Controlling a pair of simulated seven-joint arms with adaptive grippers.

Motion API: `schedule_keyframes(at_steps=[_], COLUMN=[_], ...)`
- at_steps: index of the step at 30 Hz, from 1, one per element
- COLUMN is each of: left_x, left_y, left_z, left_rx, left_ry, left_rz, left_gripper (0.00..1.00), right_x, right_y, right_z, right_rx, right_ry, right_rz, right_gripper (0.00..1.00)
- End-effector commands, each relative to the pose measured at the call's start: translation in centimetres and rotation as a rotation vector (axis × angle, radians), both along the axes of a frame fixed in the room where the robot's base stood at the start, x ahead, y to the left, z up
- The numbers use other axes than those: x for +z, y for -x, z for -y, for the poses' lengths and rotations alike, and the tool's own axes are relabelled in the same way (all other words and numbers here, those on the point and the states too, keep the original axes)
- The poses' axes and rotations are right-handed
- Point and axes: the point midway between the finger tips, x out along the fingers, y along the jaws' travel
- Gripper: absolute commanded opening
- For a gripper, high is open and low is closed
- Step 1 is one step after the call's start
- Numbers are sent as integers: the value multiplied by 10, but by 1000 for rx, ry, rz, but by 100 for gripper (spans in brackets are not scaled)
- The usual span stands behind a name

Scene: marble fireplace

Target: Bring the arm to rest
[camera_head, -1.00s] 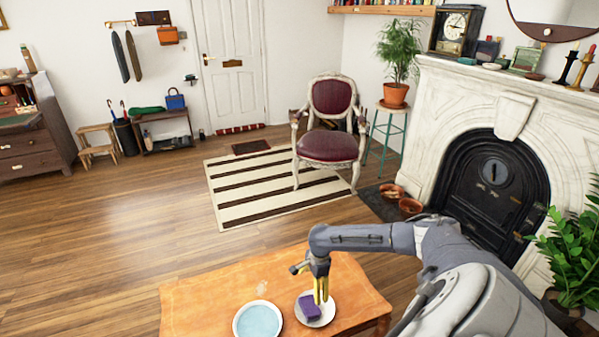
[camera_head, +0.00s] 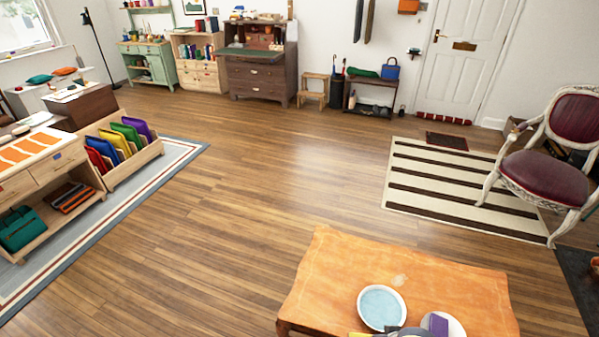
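A grey and yellow piece of one of my grippers (camera_head: 362,334), seemingly the right, just shows at the bottom edge, in front of the table. Its fingers are mostly cut off, so I cannot tell whether it is open or shut. My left gripper is out of view. The orange wooden table (camera_head: 335,275) stands at the lower right. On it are a white-rimmed bowl with a pale blue inside (camera_head: 381,306) and a white plate (camera_head: 457,329). A purple block (camera_head: 438,325) is on the plate, partly cut by the frame edge.
The wooden floor (camera_head: 250,190) is open left of and beyond the table. A red-seated chair (camera_head: 545,180) stands at the right by a striped rug (camera_head: 440,180). A rack of coloured folders (camera_head: 125,150) and a wooden desk (camera_head: 35,160) stand at the left.

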Motion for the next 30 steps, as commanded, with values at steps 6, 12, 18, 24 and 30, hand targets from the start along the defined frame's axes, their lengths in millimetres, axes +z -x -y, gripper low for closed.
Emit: schedule_keyframes(at_steps=[6, 12, 18, 24, 30], left_x=[0, 0, 0, 0, 0], left_y=[0, 0, 0, 0, 0], left_z=[0, 0, 0, 0, 0], left_rx=[0, 0, 0, 0, 0], left_ry=[0, 0, 0, 0, 0], left_rz=[0, 0, 0, 0, 0], left_gripper=[0, 0, 0, 0, 0], right_x=[48, 79, 100, 117, 111], right_y=[29, 52, 73, 93, 100], right_z=[8, 36, 59, 80, 87], right_rx=[226, 326, 382, 421, 451], right_ry=[283, 507, 662, 782, 826], right_rz=[157, 181, 158, 117, 85], right_gripper=[100, 100, 100, 100, 100])
